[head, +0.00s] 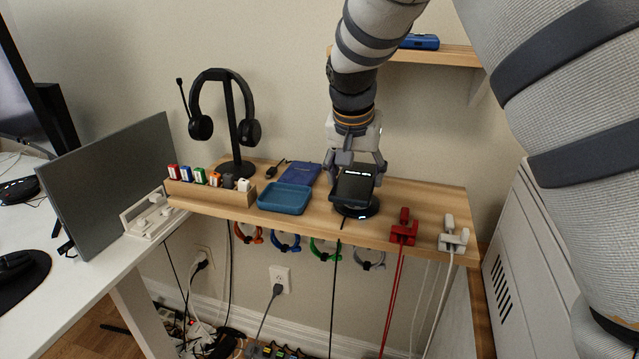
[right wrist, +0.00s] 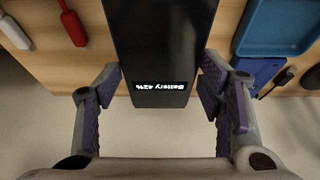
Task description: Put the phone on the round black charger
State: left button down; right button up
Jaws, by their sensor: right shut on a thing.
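The dark phone (head: 355,184) is between the fingers of my right gripper (head: 357,168), which is shut on it. It is tilted, directly over the round black charger (head: 359,209) on the wooden shelf. I cannot tell whether the phone's lower edge touches the charger. My left gripper is not in view.
Left of the charger are a blue tray (head: 284,210), a dark blue flat item (head: 299,174) and a headphone stand (head: 234,130). To its right are a red holder (head: 404,228) and a white holder (head: 453,236). An upper shelf (head: 462,56) is behind my arm.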

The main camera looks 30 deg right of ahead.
aim_at(357, 181)
jog(key=shift+w+d+f, duration=0.15)
jog(key=shift+d+f, duration=0.1)
jog(key=shift+f, duration=0.05)
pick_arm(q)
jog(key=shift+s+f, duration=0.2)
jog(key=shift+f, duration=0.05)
pick_arm(e)
jog(key=shift+s+a+x, duration=0.1)
jog(key=shift+s+x, duration=0.05)
jog(key=shift+x, duration=0.75)
jog(key=shift+s+a+x, duration=0.1)
jog(key=shift+s+x, duration=0.05)
jog(key=shift+x, duration=0.75)
jog(key=shift+f, duration=0.2)
jog(key=shift+f, duration=0.1)
jog(key=o, duration=1.3)
jog(key=p+v, duration=0.1)
jog(key=v, duration=1)
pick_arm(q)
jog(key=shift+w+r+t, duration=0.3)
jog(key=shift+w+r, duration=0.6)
pick_arm(e)
jog(key=shift+s+a+r, duration=0.15)
jog(key=shift+a+r, duration=0.1)
jog(key=shift+r, duration=0.35)
